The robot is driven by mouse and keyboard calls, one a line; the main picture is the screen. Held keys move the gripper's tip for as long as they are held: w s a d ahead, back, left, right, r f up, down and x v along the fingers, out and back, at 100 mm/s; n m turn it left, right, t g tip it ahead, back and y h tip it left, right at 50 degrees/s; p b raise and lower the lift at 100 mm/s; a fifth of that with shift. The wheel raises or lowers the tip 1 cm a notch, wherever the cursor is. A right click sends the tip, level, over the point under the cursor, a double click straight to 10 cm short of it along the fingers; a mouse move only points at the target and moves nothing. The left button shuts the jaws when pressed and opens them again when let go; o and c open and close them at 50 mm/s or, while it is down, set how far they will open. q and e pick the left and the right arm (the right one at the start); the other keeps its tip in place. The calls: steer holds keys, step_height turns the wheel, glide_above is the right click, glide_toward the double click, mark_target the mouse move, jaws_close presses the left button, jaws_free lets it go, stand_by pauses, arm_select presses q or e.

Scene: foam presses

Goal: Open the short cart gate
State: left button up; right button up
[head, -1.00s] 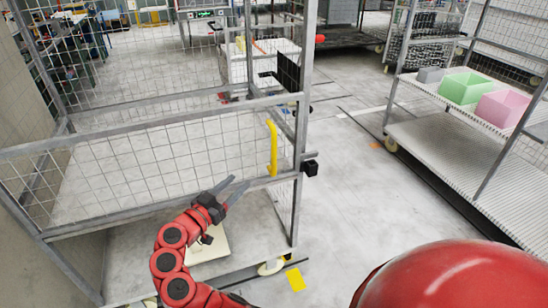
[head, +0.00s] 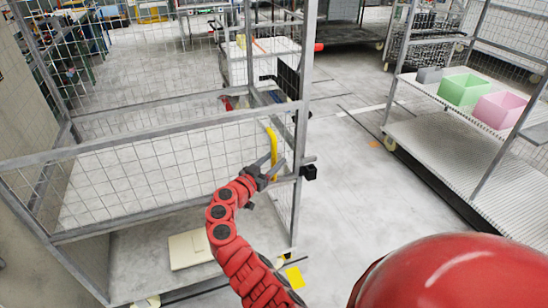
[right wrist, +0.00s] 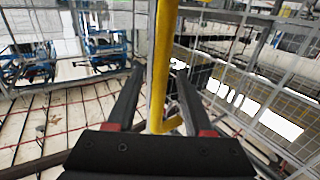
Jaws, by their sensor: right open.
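The short cart gate (head: 150,138) is a low grey-framed mesh panel across the front of the cart. It spans to the right post and looks shut. A yellow upright handle (head: 273,135) is on its right end. My right gripper (head: 269,166) is open at the handle's lower part. In the right wrist view, the handle (right wrist: 163,50) runs between the spread fingers (right wrist: 157,78), and neither finger clearly touches it. A black block (head: 309,172), perhaps a latch, is on the right post. My left gripper is not in view.
The cart's lower deck holds a flat cream box (head: 188,250). A shelf cart (head: 440,140) at right carries a green bin (head: 463,89) and a pink bin (head: 500,110). The floor (head: 350,190) between the carts is clear. A wall stands close on the left.

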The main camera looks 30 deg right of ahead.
steer(key=shift+w+d, duration=0.1)
steer(key=shift+d, duration=0.15)
jaws_close()
stand_by(1.4)
